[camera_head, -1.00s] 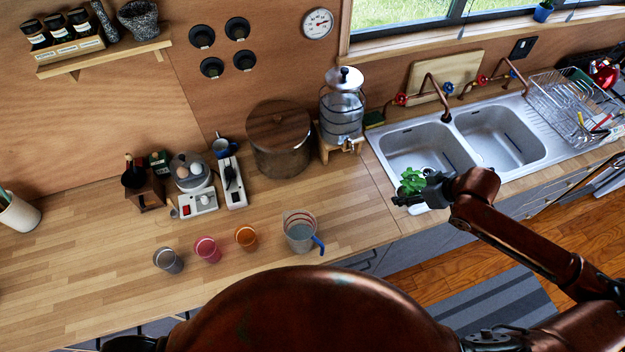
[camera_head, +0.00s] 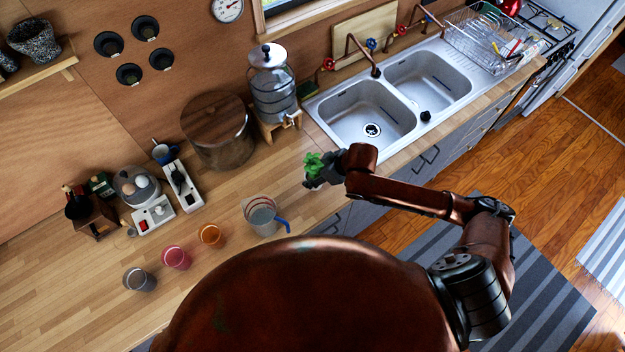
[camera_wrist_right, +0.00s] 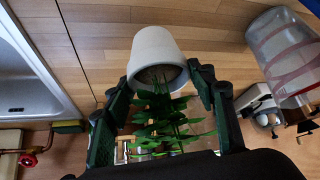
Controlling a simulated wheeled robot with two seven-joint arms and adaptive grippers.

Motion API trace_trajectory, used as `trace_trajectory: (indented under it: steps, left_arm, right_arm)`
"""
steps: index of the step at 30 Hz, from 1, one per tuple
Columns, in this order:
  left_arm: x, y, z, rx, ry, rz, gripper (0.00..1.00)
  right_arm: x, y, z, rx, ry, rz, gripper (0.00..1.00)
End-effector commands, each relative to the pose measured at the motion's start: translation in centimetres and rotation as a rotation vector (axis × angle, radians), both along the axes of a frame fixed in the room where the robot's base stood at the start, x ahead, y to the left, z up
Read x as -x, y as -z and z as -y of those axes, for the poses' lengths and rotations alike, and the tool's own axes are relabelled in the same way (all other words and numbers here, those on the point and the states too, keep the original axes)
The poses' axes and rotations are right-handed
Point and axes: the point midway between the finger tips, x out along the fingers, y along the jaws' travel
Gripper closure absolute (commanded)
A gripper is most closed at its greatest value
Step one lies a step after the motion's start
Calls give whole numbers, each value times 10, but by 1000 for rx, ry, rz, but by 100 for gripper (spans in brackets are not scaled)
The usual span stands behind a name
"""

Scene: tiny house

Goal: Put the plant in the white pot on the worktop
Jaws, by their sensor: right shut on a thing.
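The plant (camera_head: 313,163) shows in the head view as green leaves at the end of my right arm, over the worktop (camera_head: 70,255) just left of the sink's front corner. Its white pot (camera_wrist_right: 155,50) shows clearly in the right wrist view, with the leaves pointing towards the camera. My right gripper (camera_wrist_right: 162,80) is shut on the pot, one finger on each side of its rim. The wooden worktop lies beyond the pot; I cannot tell whether the pot touches it. My left gripper is not in view.
A measuring jug (camera_head: 262,215) with a blue handle stands left of the plant, with several cups farther left. A water dispenser (camera_head: 272,88) and a large wooden-lidded pot (camera_head: 218,130) stand behind. The double sink (camera_head: 366,115) is to the right.

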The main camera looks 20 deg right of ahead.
Motion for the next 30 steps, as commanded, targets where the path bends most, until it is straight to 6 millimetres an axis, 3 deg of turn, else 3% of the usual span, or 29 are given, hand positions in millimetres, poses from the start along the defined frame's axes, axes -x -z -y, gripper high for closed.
trace_trajectory:
  steps: [4, 10, 20, 21, 28, 30]
  left_arm:
    - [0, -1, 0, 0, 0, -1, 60]
    - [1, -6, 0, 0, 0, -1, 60]
    - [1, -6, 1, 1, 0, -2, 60]
    - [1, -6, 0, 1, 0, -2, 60]
    - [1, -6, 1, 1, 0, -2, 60]
    - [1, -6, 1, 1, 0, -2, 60]
  right_arm:
    - [0, 10, -10, -2, -1, -2, 76]
    - [0, 38, -8, 0, 0, -2, 76]
    - [0, 41, -8, 0, -1, 0, 76]
    - [0, 42, -8, -1, -1, -1, 48]
    - [0, 42, -8, 0, -1, 0, 32]
    - [0, 42, -8, 0, -1, 0, 32]
